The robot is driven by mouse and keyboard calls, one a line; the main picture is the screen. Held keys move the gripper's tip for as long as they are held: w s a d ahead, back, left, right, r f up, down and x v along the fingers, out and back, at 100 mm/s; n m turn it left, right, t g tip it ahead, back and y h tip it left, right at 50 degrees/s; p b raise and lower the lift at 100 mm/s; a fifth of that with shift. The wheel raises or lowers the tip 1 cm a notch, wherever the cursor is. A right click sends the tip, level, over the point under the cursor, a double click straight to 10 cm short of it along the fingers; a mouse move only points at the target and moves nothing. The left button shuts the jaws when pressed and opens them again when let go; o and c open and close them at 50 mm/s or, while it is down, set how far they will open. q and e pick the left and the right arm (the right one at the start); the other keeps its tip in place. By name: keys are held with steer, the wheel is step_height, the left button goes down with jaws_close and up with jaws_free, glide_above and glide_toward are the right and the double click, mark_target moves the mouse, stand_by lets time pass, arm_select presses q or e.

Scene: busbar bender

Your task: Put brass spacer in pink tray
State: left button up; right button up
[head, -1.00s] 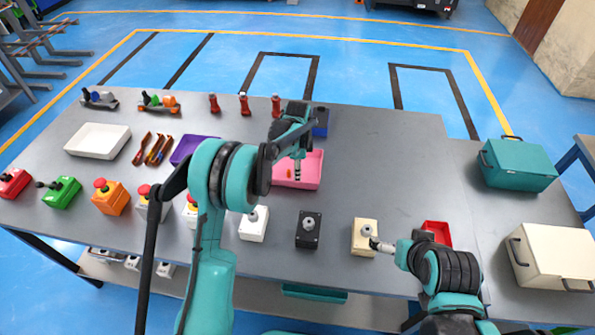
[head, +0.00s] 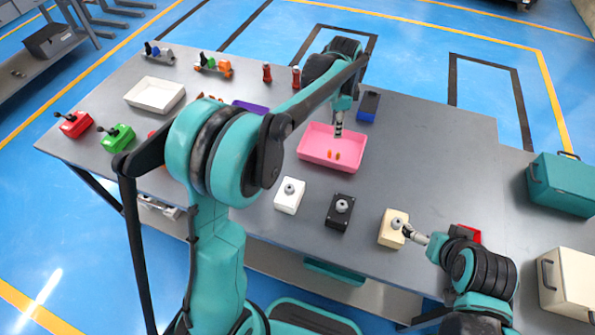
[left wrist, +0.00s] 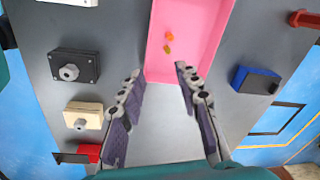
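The pink tray (head: 312,150) lies on the table, right of the middle. I cannot tell which is the brass spacer. My left gripper (head: 338,131) is above the back right part of the tray. In the left wrist view its fingers (left wrist: 159,71) are spread with nothing between them. My right gripper (head: 399,224) is beside the beige knob box (head: 390,237); its fingers are too small to read.
A blue-topped box (head: 368,106) stands just behind the tray's right side. A white box (head: 289,200) and a black box (head: 338,215), both with knobs, stand in front. A white tray (head: 155,95) is far left. Table space right of the pink tray is clear.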

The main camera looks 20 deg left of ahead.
arm_select(q)
steer(key=s+a+r+n+t, duration=0.25)
steer(key=s+n, duration=0.25)
steer(key=s, duration=0.5)
steer(key=s+a+r+n+t, duration=0.2)
steer(key=s+r+n, duration=0.15)
steer(key=s, duration=0.65)
steer(key=s+a+f+n+t, duration=0.1)
steer(key=s+f+n, duration=0.3)
steer(key=s, duration=0.3)
steer(key=shift+f+n, duration=0.2)
steer(key=shift+n, duration=0.25)
steer(key=shift+t, duration=0.25)
